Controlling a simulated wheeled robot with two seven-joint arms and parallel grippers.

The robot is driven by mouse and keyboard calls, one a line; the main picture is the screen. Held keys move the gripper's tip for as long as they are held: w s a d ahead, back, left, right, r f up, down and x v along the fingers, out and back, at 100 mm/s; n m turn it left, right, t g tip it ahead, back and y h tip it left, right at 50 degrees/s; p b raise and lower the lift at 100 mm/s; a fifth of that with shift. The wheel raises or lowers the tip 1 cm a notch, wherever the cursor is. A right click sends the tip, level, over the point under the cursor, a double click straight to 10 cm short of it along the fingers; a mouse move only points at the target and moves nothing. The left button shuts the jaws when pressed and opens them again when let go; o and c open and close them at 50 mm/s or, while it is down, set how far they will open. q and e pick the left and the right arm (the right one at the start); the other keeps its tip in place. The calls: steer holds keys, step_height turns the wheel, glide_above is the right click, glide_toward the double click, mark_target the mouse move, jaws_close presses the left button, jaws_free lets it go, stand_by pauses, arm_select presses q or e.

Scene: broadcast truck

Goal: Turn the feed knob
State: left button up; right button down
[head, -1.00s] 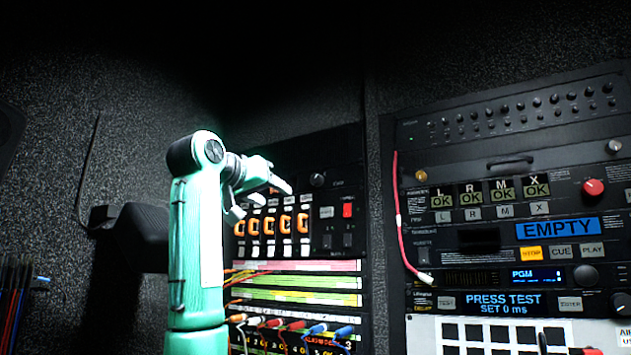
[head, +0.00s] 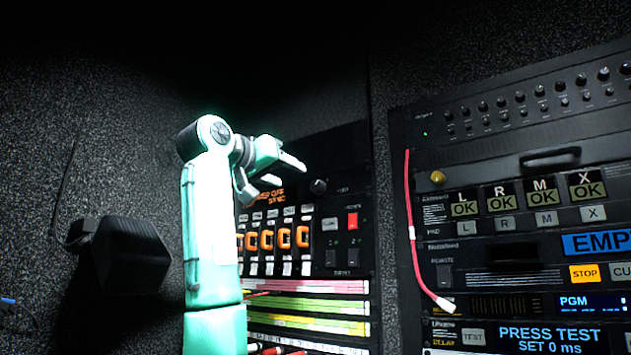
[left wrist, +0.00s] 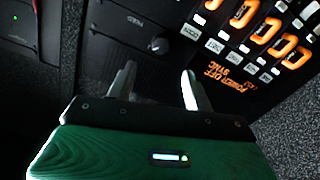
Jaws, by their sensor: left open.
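A small dark round knob (head: 318,186) sits on the upper part of the left rack panel, right of the orange "POWER OFF" lettering. It also shows in the left wrist view (left wrist: 158,45), beyond my fingertips. My left gripper (head: 277,177) is open and empty in front of this panel, left of the knob in the head view. In the left wrist view its two fingers (left wrist: 156,85) point towards the knob, with a gap between them. I see no contact. My right gripper is not in view.
Below the knob are a red switch (head: 352,220) and a row of orange-framed switches (head: 267,241). A red cable (head: 415,230) hangs at the left edge of the right rack (head: 470,150). A dark box-like shape (head: 130,255) is at left.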

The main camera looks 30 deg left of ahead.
mark_target(315, 186)
arm_select(q)
steer(key=w+p, duration=0.1)
steer(key=w, duration=0.2)
steer(key=w+p, duration=0.2)
steer(key=w, duration=0.1)
steer(key=shift+d+r, duration=0.15)
steer(key=shift+d, duration=0.05)
steer(key=w+p, duration=0.2)
steer(key=w, duration=0.2)
steer(key=shift+w, duration=0.25)
steer(key=shift+w+f, duration=0.2)
steer(key=shift+w, duration=0.05)
steer(key=shift+w+d+f, duration=0.1)
steer(key=shift+w, duration=0.05)
steer(key=c, duration=1)
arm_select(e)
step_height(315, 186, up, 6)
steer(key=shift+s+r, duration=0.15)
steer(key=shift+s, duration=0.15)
